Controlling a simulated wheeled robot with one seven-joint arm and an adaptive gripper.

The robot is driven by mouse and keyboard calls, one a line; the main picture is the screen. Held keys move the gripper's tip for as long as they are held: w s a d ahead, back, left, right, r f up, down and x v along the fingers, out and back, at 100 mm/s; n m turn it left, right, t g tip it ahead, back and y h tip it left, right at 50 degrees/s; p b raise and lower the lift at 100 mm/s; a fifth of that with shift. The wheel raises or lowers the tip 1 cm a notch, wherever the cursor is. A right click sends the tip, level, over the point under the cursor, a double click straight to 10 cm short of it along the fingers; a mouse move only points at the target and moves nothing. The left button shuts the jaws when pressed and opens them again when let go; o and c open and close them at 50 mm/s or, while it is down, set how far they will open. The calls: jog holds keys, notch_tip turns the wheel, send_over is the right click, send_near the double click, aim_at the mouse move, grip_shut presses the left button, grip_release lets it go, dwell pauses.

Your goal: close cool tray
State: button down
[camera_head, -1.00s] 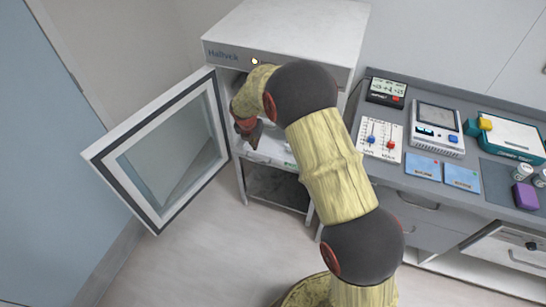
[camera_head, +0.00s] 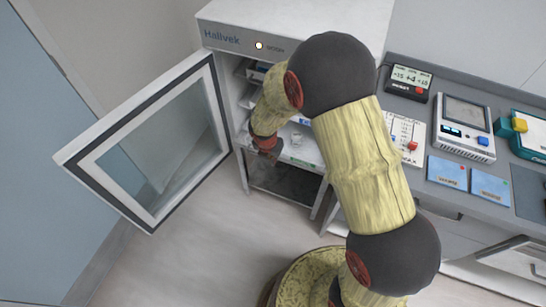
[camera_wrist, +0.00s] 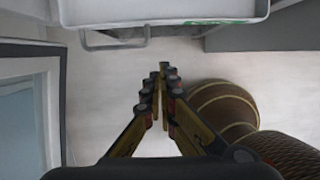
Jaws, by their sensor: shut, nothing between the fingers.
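The cool tray (camera_head: 308,151) is a white tray with a green mark on its front, low in the open cabinet in the head view. It appears to stick out past the shelves above it; my arm hides part of it. In the wrist view the tray (camera_wrist: 160,12) spans the top edge, with a grey bar handle (camera_wrist: 115,43) below its front. My gripper (camera_head: 266,148) is at the tray's front left in the head view. In the wrist view my gripper (camera_wrist: 163,70) is shut and empty, its fingertips below and right of the handle, apart from it.
The cabinet (camera_head: 225,38) has its glass door (camera_head: 150,150) swung wide open to the left. A counter with devices and blue cards (camera_head: 447,172) stands at right, with an open drawer (camera_head: 515,258) below. Bare floor (camera_head: 205,265) lies in front.

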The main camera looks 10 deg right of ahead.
jog(key=w+d+f+b, duration=0.3)
jog(key=w+f+b, duration=0.1)
jog(key=f, duration=0.2)
jog(key=shift+w+d+f, duration=0.15)
jog(key=shift+w+f, duration=0.1)
jog(key=shift+f, duration=0.15)
jog(key=shift+w+d+p, duration=0.6)
jog(key=shift+w+p, duration=0.25)
jog(key=shift+p, duration=0.05)
jog(key=shift+w+d+p, duration=0.6)
jog(key=shift+w+p, duration=0.2)
jog(key=shift+p, duration=0.1)
